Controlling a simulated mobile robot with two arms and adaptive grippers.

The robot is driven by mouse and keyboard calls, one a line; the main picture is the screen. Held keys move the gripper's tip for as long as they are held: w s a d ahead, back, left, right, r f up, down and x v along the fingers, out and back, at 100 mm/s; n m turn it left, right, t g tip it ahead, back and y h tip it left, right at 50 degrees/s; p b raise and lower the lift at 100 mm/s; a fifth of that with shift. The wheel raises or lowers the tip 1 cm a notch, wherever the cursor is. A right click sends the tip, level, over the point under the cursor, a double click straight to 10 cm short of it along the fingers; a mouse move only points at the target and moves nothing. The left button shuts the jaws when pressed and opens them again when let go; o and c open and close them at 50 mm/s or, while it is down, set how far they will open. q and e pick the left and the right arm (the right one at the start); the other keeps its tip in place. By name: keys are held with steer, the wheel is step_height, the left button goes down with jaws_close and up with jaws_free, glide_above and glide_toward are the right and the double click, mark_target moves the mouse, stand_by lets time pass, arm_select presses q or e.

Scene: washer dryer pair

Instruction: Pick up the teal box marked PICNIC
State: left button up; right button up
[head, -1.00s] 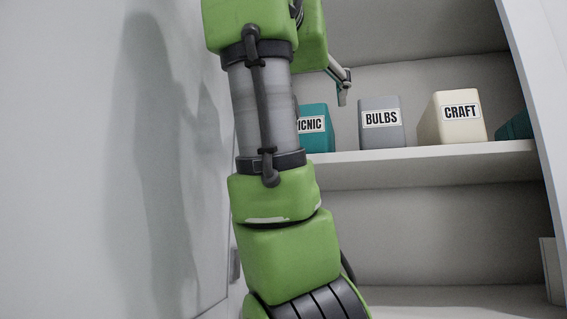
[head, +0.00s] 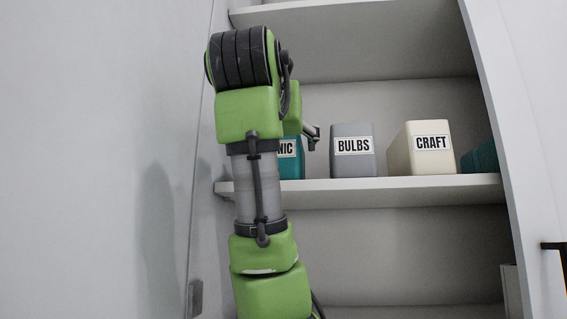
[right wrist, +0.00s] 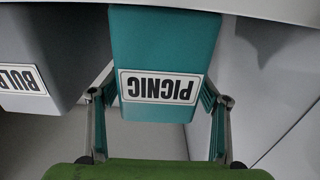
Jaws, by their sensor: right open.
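The teal box marked PICNIC (head: 291,168) stands on the middle shelf, left of the grey box. In the head view my right arm covers its left part, so only the end of its label shows. In the right wrist view the teal box (right wrist: 165,45) appears upside down, label towards me. My right gripper (right wrist: 159,97) is open, with one finger on each side of the box's labelled end; contact is not clear. In the head view only one finger shows, beside the box's upper right. My left gripper is not in view.
The grey BULBS box (head: 352,165) stands close to the right of the teal box. Further right are the cream CRAFT box (head: 400,155) and another dark teal box (head: 480,157). The shelf (head: 400,192) has a board above it and a wall to its left.

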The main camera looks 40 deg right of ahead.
steer(key=p+x, duration=0.1)
steer(key=x, duration=0.2)
steer(key=shift+w+d, duration=0.1)
steer(key=shift+d, duration=0.3)
steer(key=shift+w+d+f, duration=0.1)
steer(key=shift+a, duration=0.25)
steer(key=shift+c, duration=0.7)
steer(key=shift+s+a, duration=0.1)
steer(key=shift+s, duration=0.15)
steer(key=c, duration=1)
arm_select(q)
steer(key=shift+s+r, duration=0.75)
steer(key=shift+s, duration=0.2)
arm_select(e)
steer(key=shift+w, duration=0.1)
